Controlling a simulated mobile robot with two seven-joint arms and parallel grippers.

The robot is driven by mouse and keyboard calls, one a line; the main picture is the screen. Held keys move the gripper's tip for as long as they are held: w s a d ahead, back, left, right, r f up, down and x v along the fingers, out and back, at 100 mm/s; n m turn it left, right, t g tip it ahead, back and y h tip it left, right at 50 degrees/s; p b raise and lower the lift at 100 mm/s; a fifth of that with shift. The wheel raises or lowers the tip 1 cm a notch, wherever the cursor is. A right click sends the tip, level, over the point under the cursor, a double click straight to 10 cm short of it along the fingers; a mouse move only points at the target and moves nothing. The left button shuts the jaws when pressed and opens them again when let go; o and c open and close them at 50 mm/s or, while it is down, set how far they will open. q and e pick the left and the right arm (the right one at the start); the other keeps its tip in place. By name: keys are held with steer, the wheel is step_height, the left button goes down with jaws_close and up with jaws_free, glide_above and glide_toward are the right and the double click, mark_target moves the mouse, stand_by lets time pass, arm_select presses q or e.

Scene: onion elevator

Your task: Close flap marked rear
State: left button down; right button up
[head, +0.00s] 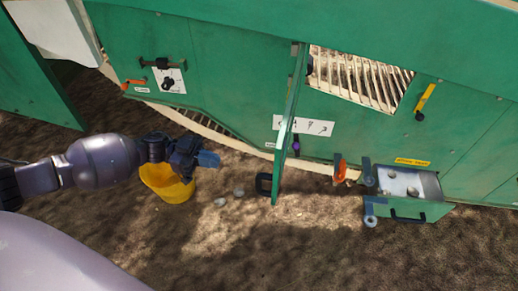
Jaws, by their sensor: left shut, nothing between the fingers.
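The green machine has two open flaps. A narrow green flap (289,130) stands out toward me, seen nearly edge-on beside the slatted opening, with a black handle (263,184) at its lower end. A low green flap (408,212) at the lower right is folded down, with a black handle, below a yellow label (412,161). The labels are too small to read, so I cannot tell which flap is marked rear. My left gripper (208,159) has blue fingertips, is shut and empty, and is left of the narrow flap, apart from it. My right gripper is out of view.
A yellow bucket (166,183) is beneath my left gripper. Several pale round pieces lie on the brown ground, including one (220,202) right of the bucket. A grey metal chute (425,182) is above the low flap. An orange latch (339,168) is near it. The ground in front is mostly clear.

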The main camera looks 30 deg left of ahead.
arm_select(q)
steer(key=w+d+b, duration=0.1)
steer(key=w+d, duration=0.1)
steer(key=d, duration=1.1)
steer(key=shift+w+d, duration=0.25)
steer(key=shift+w, duration=0.05)
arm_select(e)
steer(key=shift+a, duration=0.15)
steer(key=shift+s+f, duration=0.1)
